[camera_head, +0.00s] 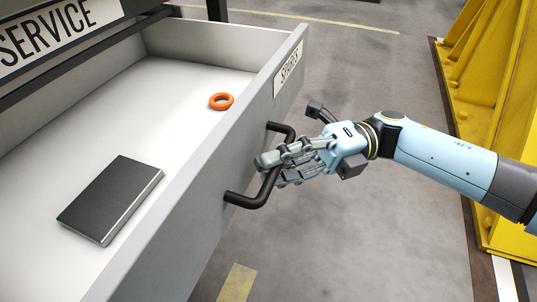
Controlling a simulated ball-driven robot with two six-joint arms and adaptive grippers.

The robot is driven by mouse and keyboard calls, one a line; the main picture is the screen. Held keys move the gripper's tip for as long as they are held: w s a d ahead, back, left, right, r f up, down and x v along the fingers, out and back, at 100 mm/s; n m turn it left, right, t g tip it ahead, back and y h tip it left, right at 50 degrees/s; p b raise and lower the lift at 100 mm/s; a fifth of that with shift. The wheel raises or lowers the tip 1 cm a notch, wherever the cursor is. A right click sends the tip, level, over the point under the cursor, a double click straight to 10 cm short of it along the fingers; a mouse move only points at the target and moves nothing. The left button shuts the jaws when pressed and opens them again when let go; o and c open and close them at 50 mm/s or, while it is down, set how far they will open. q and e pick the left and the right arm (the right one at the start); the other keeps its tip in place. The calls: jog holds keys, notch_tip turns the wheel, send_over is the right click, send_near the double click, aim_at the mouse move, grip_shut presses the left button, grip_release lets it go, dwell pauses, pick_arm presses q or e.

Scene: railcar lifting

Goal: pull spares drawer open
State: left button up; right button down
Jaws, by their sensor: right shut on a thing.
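The grey spares drawer (200,222) stands open below the service sign, with its inside in view. Its front carries a "SPARES" label (289,66) and a black bar handle (247,202). My right gripper (268,162) comes in from the right and is shut on the middle of the handle, its fingers around the bar. Inside the drawer lie an orange ring (221,101) at the back right and a dark flat box or book (110,200) nearer the front. My left gripper is not in view.
A white "SERVICE" sign (50,35) is at the upper left above the drawer. A yellow steel structure (500,80) stands at the right. Clear grey floor (370,90) lies between it and the drawer, with painted yellow markings (238,283).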

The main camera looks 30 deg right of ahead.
jog(key=shift+w+r, duration=0.1)
jog(key=shift+r, duration=0.1)
jog(key=c, duration=1.3)
grip_release()
jog(key=shift+f, duration=0.1)
jog(key=shift+c, duration=0.2)
jog(key=shift+d+f, duration=0.1)
jog(key=shift+d, duration=0.1)
jog(key=s+d+f, duration=0.1)
jog(key=s+d, duration=0.1)
jog(key=d, duration=0.9)
jog(key=shift+d+f, duration=0.2)
jog(key=shift+d, duration=0.05)
